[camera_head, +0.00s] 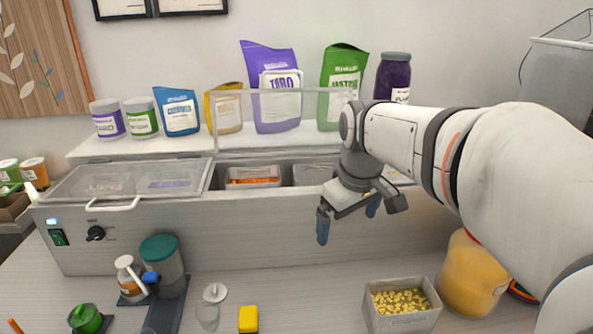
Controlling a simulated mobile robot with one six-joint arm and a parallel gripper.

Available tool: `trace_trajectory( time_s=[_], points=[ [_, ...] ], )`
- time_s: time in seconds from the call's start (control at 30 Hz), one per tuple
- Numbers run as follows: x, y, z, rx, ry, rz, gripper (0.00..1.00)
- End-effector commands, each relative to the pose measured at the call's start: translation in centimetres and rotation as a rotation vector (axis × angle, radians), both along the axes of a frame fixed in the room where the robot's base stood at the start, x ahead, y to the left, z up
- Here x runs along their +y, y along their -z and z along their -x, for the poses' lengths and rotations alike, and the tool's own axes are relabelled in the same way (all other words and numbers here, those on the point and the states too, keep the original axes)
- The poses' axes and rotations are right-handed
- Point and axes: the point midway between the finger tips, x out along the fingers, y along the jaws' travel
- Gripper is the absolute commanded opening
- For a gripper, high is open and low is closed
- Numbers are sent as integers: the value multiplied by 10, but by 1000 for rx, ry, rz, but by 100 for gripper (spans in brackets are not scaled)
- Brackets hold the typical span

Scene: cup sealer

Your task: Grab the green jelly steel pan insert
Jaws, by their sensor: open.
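My gripper (348,217) is open and empty, with its blue-tipped fingers apart. It hangs in front of the long steel topping unit (270,232), right of the picture's middle. In the unit's open well sit a steel pan insert with orange contents (252,183) and, to its right, a grey steel insert (315,175) whose contents I cannot make out. Another part of the well shows right of my gripper, mostly hidden by my arm. I cannot pick out green jelly in any pan. My gripper touches none of the inserts.
A clear lid (130,181) covers the unit's left part; another clear lid (275,118) stands raised. Pouches and jars line the shelf above. On the counter are a steel pan of yellow cubes (400,306), an orange-yellow jar (472,275), a yellow block (248,318) and a pump bottle (131,278).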

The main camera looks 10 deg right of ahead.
Motion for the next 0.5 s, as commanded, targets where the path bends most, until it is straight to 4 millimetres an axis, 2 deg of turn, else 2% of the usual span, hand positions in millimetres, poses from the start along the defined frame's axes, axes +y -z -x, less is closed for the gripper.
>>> trace_trajectory(
  time_s=[0.03,0.23,0.37,0.5],
  points=[
    [0,-6,-24,16,-62,12,100],
    [1,-23,-107,71,-341,60,100],
    [1,-22,-159,107,-528,82,100],
    [1,-13,-211,142,-730,100,100]
  ],
)
